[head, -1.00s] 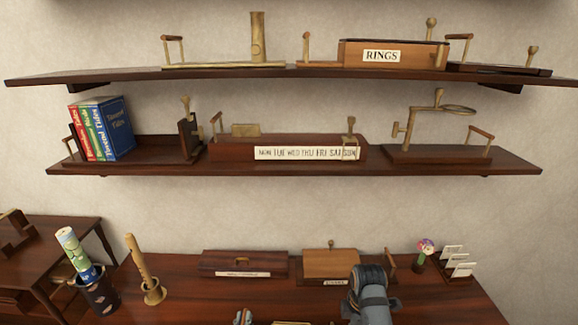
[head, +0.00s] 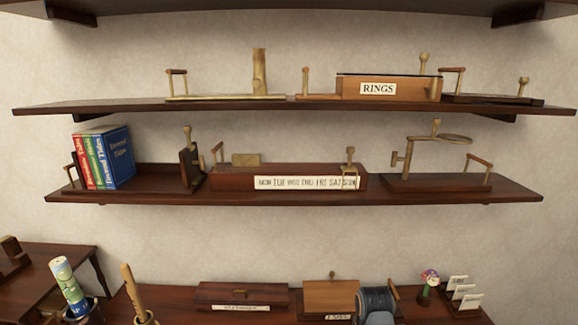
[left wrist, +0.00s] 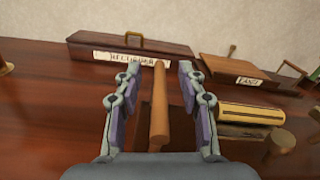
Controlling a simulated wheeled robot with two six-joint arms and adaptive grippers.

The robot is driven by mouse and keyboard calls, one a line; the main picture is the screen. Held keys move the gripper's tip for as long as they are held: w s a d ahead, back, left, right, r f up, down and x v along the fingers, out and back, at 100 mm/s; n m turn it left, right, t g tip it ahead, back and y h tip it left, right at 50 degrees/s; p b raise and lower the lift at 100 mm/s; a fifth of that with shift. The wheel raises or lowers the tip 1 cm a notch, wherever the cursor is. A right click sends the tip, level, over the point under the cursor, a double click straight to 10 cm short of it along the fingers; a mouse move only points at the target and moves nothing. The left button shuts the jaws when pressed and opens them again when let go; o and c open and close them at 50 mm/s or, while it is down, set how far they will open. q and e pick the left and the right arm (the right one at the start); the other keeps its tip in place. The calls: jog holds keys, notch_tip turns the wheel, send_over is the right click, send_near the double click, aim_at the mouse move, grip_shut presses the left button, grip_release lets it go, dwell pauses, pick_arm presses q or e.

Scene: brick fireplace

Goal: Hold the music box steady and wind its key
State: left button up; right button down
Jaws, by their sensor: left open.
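A gap shows between the handle and each finger. Right of the fingers is what looks like the music box: a brass cylinder (left wrist: 252,112) over a dark wooden base (left wrist: 240,131), with a rounded brass knob (left wrist: 284,139) that may be its key. The head view shows neither the music box nor my left gripper. My right gripper is not seen; only a grey arm part shows.
Behind stand a dark lidded box (head: 243,296) and a lighter wooden box (head: 330,296) with a knob. A flower figure (head: 429,282) and a card rack (head: 461,294) are at right. Two tubes in holders stand left. Loaded shelves (head: 300,196) hang above.

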pick_arm(q)
jog(key=shift+s, duration=0.1)
jog(key=s, duration=0.8)
jog(key=shift+a, duration=0.15)
jog(key=w, duration=0.8)
jog(key=shift+w+d, duration=0.15)
jog(key=shift+d, duration=0.05)
